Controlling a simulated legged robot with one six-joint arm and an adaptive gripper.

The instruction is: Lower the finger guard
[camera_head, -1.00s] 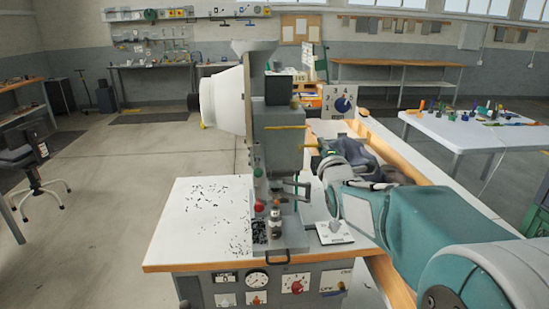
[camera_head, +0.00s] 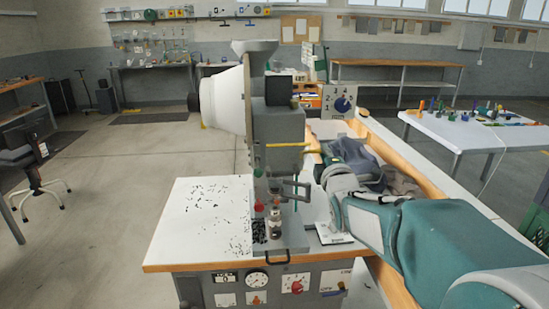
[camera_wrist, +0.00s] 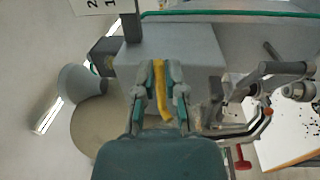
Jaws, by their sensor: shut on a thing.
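The press (camera_head: 279,120) stands on a white-topped bench, with a white cone on its left side. The finger guard shows as a yellow bar (camera_head: 286,144) across the lower part of the press's grey box, above the red knob and tooling. In the wrist view my gripper (camera_wrist: 160,72) is shut on a yellow strip (camera_wrist: 161,92), which looks like part of this guard, against the grey housing. In the head view my wrist reaches the press from the right, and the fingertips are hard to make out.
A wood-edged bin with dark cloth (camera_head: 360,160) lies behind my arm. The bench top (camera_head: 205,220) left of the press holds scattered small dark pieces. A red knob (camera_wrist: 243,165) hangs near my gripper's right.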

